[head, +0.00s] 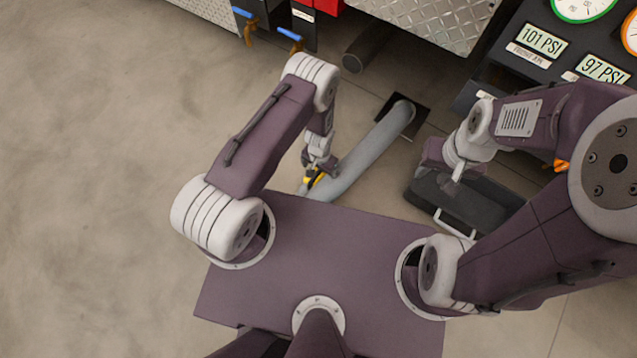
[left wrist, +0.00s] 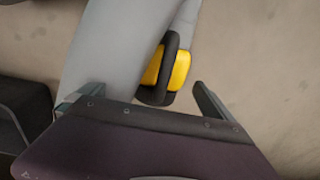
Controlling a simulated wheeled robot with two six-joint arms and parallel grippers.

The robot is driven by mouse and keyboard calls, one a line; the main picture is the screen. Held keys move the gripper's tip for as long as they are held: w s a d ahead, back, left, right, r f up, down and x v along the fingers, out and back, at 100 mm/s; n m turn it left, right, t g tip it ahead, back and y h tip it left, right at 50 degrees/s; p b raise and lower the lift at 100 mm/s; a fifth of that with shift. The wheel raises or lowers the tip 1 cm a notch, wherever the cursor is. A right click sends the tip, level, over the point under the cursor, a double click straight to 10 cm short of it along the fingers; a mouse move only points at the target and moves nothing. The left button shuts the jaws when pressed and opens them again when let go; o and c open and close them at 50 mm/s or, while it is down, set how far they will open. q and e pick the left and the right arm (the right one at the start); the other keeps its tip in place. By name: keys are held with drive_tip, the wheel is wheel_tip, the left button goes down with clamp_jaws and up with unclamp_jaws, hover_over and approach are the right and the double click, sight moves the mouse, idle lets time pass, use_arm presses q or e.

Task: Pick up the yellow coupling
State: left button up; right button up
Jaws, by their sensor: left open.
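The yellow coupling (left wrist: 178,70) shows in the left wrist view with a black handle or band (left wrist: 167,72) across it, beside the thick grey hose (left wrist: 112,48). In the head view the coupling (head: 318,180) is a small yellow patch, partly hidden by my left gripper (head: 314,172). In the left wrist view my left gripper (left wrist: 138,98) is open, its two fingers apart, with the coupling just ahead between them. I cannot tell whether they touch it. My right gripper (head: 457,174) is at the right above a black case; its fingers are too small to judge.
The grey hose (head: 372,150) runs from a dark floor plate (head: 405,112) toward my base. The black case (head: 466,204) with a light handle lies at the right. A gauge panel (head: 560,55) and a diamond-plate bumper (head: 430,18) stand at the back. The floor at left is clear.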

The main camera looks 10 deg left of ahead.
sight(319, 178)
use_arm(q)
wheel_tip(319, 178, down, 6)
drive_tip(key=b, duration=0.5)
drive_tip(key=shift+a+f, duration=0.15)
drive_tip(key=shift+f, duration=0.05)
drive_tip(key=shift+r, duration=0.15)
use_arm(e)
wheel_tip(319, 178, down, 6)
drive_tip(key=shift+r, duration=0.1)
